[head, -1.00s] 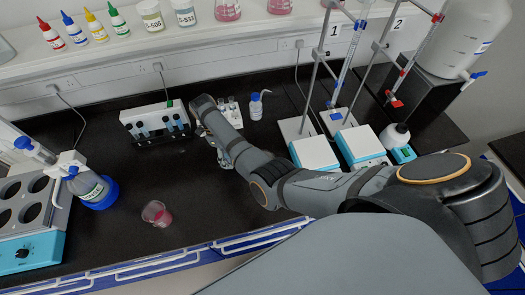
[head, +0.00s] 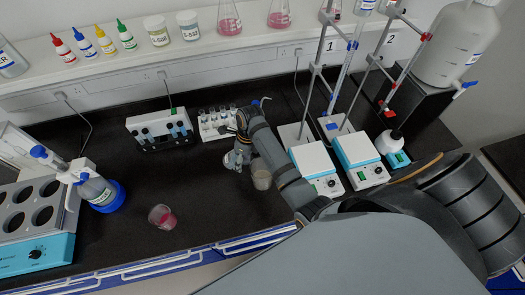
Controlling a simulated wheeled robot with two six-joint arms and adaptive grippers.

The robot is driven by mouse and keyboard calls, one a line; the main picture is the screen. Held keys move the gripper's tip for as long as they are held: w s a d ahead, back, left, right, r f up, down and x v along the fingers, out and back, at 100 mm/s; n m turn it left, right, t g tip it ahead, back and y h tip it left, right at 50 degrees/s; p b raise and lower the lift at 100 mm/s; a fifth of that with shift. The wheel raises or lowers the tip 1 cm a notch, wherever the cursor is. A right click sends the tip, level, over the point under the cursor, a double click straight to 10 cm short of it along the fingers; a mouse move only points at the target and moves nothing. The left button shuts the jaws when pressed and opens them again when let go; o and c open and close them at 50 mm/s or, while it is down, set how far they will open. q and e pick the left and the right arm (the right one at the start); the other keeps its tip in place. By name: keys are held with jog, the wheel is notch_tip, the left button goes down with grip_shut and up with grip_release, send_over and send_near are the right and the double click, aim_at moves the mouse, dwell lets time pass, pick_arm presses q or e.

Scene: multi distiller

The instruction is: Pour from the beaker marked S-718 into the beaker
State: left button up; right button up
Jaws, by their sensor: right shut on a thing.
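A small clear beaker with pink-red liquid (head: 162,217) stands on the black bench at the front left. A second beaker with pale beige contents (head: 262,179) shows beside my right forearm, partly hidden by it; no marking can be read on it. My right gripper (head: 238,160) is beside this pale beaker, low over the middle of the bench, and is shut on it; the contact itself is hard to see. The pale beaker looks roughly upright, to the right of the pink one. My left gripper is not in view.
A tube rack (head: 160,130) and a white vial rack (head: 216,123) stand at the back. Two hotplates (head: 314,160) with burette stands are at the right. Bench around the pink beaker is clear.

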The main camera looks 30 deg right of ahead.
jog(key=shift+d+r+t+y, duration=0.1)
jog(key=shift+r+t+y, duration=0.4)
jog(key=shift+t+y, duration=0.45)
jog(key=shift+f+t+y, duration=0.45)
jog(key=shift+t+y, duration=0.1)
jog(key=shift+y, duration=0.2)
jog(key=shift+r+t, duration=0.1)
jog(key=shift+t, duration=0.2)
jog(key=shift+s+d+r+t+y, duration=0.15)
jog(key=shift+t+y, duration=0.15)
jog(key=shift+y, duration=0.3)
jog(key=shift+s+d+r+n+t+y, duration=0.3)
jog(key=shift+s+d+t+y, duration=0.3)
jog(key=shift+t+y, duration=0.1)
jog(key=shift+r+y, duration=0.1)
jog(key=shift+y, duration=0.2)
jog(key=shift+r+t+y+b, duration=0.15)
jog(key=shift+t+y+b, duration=0.3)
jog(key=shift+t, duration=0.25)
